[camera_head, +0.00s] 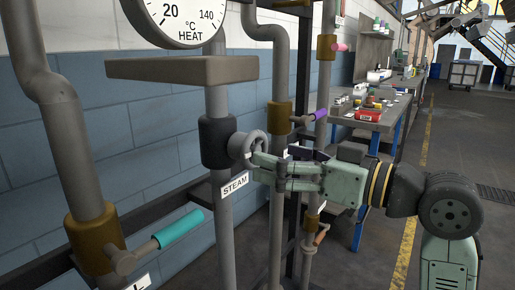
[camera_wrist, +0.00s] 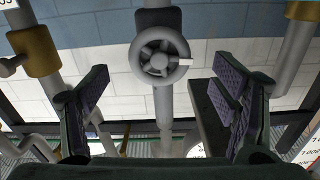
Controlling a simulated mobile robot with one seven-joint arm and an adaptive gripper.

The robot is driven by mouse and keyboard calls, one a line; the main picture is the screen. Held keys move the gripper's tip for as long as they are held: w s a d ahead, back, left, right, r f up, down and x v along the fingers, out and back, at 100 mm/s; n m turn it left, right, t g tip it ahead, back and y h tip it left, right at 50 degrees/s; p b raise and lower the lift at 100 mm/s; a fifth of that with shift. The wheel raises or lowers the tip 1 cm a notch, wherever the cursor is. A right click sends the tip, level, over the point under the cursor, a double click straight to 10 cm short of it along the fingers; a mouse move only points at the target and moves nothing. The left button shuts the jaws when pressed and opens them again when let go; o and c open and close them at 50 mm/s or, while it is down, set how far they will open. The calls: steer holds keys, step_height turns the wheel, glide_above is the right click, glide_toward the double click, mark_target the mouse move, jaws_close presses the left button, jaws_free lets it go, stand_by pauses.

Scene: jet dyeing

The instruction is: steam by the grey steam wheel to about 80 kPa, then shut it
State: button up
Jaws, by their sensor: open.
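The grey steam wheel (camera_head: 249,146) sits on a dark valve body (camera_head: 216,143) on a vertical grey pipe, above a white STEAM label (camera_head: 235,184). In the wrist view the wheel (camera_wrist: 160,57) is seen face-on, spoked, with a white mark at its right rim. My gripper (camera_head: 256,167) is at the wheel's right in the head view, its fingertips close to it. In the wrist view my gripper (camera_wrist: 162,72) has its fingers wide apart, one on each side of the wheel, with visible gaps. Contact cannot be seen. No kPa dial is readable.
A heat gauge (camera_head: 187,18) in °C is cut off at the top, above a flat bracket (camera_head: 183,69). Neighbouring pipes carry a teal handle (camera_head: 180,229), a purple handle (camera_head: 312,116) and an orange handle (camera_head: 321,235). A workbench (camera_head: 376,121) stands behind; floor at right is open.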

mark_target(247, 148)
steer(key=x, duration=0.5)
steer(key=shift+w+a, duration=0.1)
steer(key=shift+a, duration=0.05)
steer(key=shift+c, duration=0.6)
steer(key=shift+p, duration=0.3)
steer(key=c, duration=1)
